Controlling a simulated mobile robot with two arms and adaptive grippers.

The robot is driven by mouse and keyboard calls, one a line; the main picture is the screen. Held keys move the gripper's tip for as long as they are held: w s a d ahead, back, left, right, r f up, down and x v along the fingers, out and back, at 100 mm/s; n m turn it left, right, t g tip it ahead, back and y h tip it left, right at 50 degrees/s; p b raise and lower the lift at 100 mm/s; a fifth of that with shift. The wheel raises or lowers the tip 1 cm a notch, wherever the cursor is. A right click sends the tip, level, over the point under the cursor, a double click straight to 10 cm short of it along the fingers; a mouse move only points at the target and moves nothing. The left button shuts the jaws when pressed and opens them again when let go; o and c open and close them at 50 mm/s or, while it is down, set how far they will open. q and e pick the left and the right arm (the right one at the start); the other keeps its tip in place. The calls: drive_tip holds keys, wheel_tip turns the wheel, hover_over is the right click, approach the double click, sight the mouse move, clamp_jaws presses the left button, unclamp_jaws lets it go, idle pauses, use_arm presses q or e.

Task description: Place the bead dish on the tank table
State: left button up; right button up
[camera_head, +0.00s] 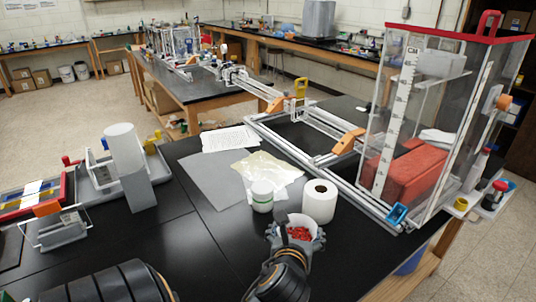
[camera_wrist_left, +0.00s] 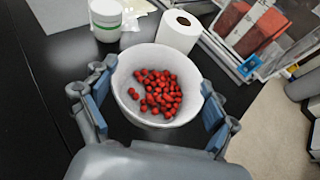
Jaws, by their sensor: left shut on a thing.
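The bead dish (camera_head: 301,219) is a white round bowl with many small red beads in its bottom. In the left wrist view the dish (camera_wrist_left: 165,56) sits level between the two blue-padded fingers. My left gripper (camera_head: 295,238) is shut on the dish near the front of the black tank table (camera_head: 330,262). I cannot tell whether the dish touches the tabletop. The clear tank (camera_head: 432,110) with a red top rim stands at the right of the table, with a red block inside.
A white paper roll (camera_head: 320,200) and a white jar (camera_head: 262,196) stand just beyond the dish. A metal extrusion frame (camera_head: 300,155) runs to the tank. Papers (camera_head: 231,139) lie behind. A grey apparatus (camera_head: 125,165) stands left. Black tabletop is bare around the dish's left.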

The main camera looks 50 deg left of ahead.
use_arm(q)
drive_tip(key=shift+w+a, duration=0.15)
drive_tip(key=shift+a, duration=0.05)
drive_tip(key=w+d+f, duration=0.2)
drive_tip(key=w+f, duration=0.1)
drive_tip(key=w+d+f, duration=0.2)
drive_tip(key=w, duration=0.2)
drive_tip(key=w+d+f, duration=0.3)
drive_tip(key=w, duration=0.1)
drive_tip(key=shift+f, duration=0.3)
drive_tip(key=shift+w+d+f, duration=0.1)
drive_tip(key=shift+f, duration=0.15)
drive_tip(key=f, duration=0.3)
drive_tip(key=shift+w+d+p, duration=0.15)
drive_tip(key=shift+w+p, duration=0.1)
drive_tip(key=shift+p, duration=0.05)
drive_tip(key=shift+f, duration=0.3)
use_arm(e)
drive_tip(key=shift+a+r, duration=0.15)
drive_tip(key=shift+r, duration=0.15)
use_arm(q)
drive_tip(key=shift+f, duration=0.1)
drive_tip(key=o, duration=0.9)
drive_tip(key=shift+o, duration=0.4)
